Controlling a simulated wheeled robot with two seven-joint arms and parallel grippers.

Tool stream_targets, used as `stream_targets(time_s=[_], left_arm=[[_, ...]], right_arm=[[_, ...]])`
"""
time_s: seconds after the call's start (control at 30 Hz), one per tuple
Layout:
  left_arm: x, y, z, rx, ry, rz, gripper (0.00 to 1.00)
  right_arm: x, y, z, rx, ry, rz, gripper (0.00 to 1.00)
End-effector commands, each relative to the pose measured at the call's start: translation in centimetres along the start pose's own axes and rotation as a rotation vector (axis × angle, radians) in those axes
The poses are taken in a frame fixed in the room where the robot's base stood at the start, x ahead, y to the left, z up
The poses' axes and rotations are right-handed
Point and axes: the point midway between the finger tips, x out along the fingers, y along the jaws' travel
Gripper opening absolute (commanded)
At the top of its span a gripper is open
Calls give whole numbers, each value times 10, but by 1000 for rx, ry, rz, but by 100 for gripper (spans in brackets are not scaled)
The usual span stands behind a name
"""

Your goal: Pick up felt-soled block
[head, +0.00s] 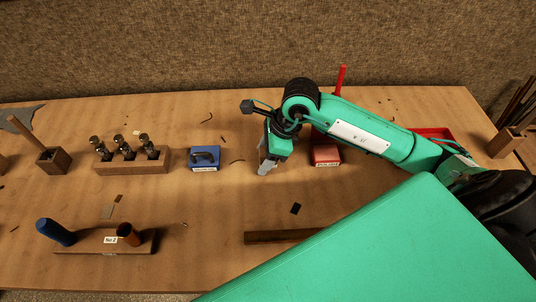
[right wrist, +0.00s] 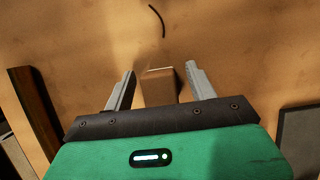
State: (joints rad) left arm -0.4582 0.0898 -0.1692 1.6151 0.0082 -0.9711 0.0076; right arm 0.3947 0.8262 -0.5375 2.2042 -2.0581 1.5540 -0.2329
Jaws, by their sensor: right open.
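A small brown block (right wrist: 160,87), which I take for the felt-soled block, shows in the right wrist view between the two fingers of my right gripper (right wrist: 161,68). There are gaps between it and each finger. The front part of the block is hidden by the gripper body. In the head view my right gripper (head: 267,168) points down over the middle of the table, and the block cannot be made out there. The right gripper is open and empty. My left gripper is not in view.
A blue block with a dark handle (head: 205,157) and a wooden stand with metal valves (head: 133,160) lie to the left. A red labelled block (head: 326,155) is close on the right. A wooden bar (head: 285,237) and a No 2 rack (head: 105,243) lie nearer the front.

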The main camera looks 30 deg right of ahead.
Motion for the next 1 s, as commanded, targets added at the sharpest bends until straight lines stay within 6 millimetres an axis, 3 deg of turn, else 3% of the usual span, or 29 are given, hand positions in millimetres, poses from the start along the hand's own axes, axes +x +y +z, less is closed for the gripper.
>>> stream_targets(time_s=[0.2,0.47,0.77,1.0], left_arm=[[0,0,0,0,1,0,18],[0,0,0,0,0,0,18],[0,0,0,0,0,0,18],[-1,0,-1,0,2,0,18]], right_arm=[[1,0,0,0,0,-1,57],[1,0,0,0,0,-1,9],[-1,0,1,0,-1,-2,9],[-18,-1,8,-2,-2,-4,9]])
